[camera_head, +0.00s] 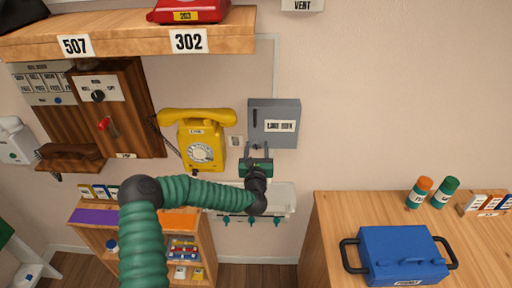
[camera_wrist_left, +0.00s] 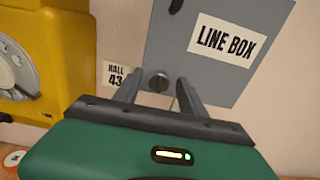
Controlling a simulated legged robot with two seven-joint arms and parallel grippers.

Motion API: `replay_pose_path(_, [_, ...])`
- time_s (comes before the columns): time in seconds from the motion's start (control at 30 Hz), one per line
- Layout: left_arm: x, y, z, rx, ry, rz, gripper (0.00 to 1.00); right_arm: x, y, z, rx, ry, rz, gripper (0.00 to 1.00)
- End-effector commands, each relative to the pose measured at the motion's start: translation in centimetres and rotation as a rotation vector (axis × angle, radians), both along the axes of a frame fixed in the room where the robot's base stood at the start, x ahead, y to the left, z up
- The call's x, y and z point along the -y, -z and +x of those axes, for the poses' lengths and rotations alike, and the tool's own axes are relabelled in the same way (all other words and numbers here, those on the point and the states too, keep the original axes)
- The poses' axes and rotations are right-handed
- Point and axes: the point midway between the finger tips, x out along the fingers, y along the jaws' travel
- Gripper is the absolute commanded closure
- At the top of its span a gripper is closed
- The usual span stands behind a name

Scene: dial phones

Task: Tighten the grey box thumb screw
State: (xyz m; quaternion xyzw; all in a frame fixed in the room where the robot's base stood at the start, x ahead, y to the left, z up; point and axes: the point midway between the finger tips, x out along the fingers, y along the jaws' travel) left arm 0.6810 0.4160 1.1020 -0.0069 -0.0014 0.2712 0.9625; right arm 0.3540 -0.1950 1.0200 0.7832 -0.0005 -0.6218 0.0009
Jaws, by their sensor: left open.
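The grey box (camera_head: 288,110), labelled LINE BOX, is mounted on the wall just right of the yellow phone. It also fills the upper right of the left wrist view (camera_wrist_left: 265,15). Its dark round thumb screw (camera_wrist_left: 158,82) shows at the box's lower left edge in the left wrist view. My left gripper (camera_head: 257,148) is open, just below the box's lower left part. In the left wrist view its fingers (camera_wrist_left: 160,78) point up, one on each side of the screw. I cannot tell whether they touch it. My right gripper is in neither view.
The yellow dial phone (camera_head: 187,133) hangs close on the left. A white tray (camera_head: 284,197) with green hooks is below. A wooden table (camera_head: 335,215) with a blue case (camera_head: 400,252) stands at right.

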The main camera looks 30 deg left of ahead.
Motion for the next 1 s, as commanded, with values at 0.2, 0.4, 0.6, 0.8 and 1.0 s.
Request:
replay_pose_path(0.2, [-0.30, 0.17, -0.03, -0.001, -0.001, -0.003, 0.58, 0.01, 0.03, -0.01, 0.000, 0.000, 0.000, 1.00])
replay_pose_path(0.4, [-0.29, 0.18, -0.02, -0.001, 0.000, -0.003, 0.84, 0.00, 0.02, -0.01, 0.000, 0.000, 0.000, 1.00])
replay_pose_path(0.6, [-0.37, 0.21, -0.02, -0.002, -0.003, -0.003, 1.00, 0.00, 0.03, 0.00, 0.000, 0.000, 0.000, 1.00])
replay_pose_path(0.8, [-0.37, 0.21, -0.03, -0.005, -0.003, 0.004, 1.00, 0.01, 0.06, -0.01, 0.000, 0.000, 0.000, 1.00])
replay_pose_path(1.0, [-0.27, 0.19, 0.00, -0.032, -0.001, 0.050, 1.00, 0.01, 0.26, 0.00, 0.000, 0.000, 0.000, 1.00])
